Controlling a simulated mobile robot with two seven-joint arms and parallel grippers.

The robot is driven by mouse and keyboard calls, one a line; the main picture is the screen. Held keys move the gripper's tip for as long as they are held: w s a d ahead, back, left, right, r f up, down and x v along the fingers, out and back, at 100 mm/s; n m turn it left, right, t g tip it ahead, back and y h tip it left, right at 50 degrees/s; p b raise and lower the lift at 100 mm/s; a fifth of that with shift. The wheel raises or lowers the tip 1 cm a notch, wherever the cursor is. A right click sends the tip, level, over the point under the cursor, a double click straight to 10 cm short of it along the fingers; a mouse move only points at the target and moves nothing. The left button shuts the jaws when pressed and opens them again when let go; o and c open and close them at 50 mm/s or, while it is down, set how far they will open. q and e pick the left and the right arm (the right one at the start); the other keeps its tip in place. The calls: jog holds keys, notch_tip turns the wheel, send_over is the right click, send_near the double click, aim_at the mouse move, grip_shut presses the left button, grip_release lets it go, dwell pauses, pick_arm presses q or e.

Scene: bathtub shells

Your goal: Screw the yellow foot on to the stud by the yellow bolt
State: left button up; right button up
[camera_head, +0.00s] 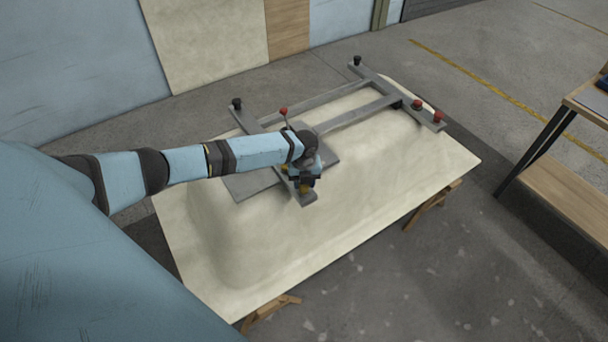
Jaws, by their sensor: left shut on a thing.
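My left gripper (304,181) points down over the near end of the grey metal frame (350,117), which lies on the upturned cream tub shell (215,235). It is shut on the yellow foot (304,189), of which only a small part shows between the fingertips. A second yellow spot, perhaps the yellow bolt (285,168), shows just left of the gripper on the frame. The stud is hidden under the gripper, and I cannot tell whether the foot touches it. My right gripper is out of view.
Black feet (356,61) (237,103) stand at the frame's far ends. Red pieces (438,116) (283,111) show at the right end and behind my wrist. Wooden trestles (432,205) hold the shell. A workbench (570,190) stands at right; the floor between is clear.

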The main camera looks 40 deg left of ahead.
pick_arm(q)
jog(key=m+b, duration=0.1)
jog(key=m, duration=0.3)
jog(key=shift+f+m+b, duration=0.1)
jog(key=shift+m+b, duration=0.6)
jog(key=shift+m, duration=1.1)
jog(key=o, duration=1.1)
jog(key=shift+c, duration=0.5)
jog(key=shift+c, duration=0.4)
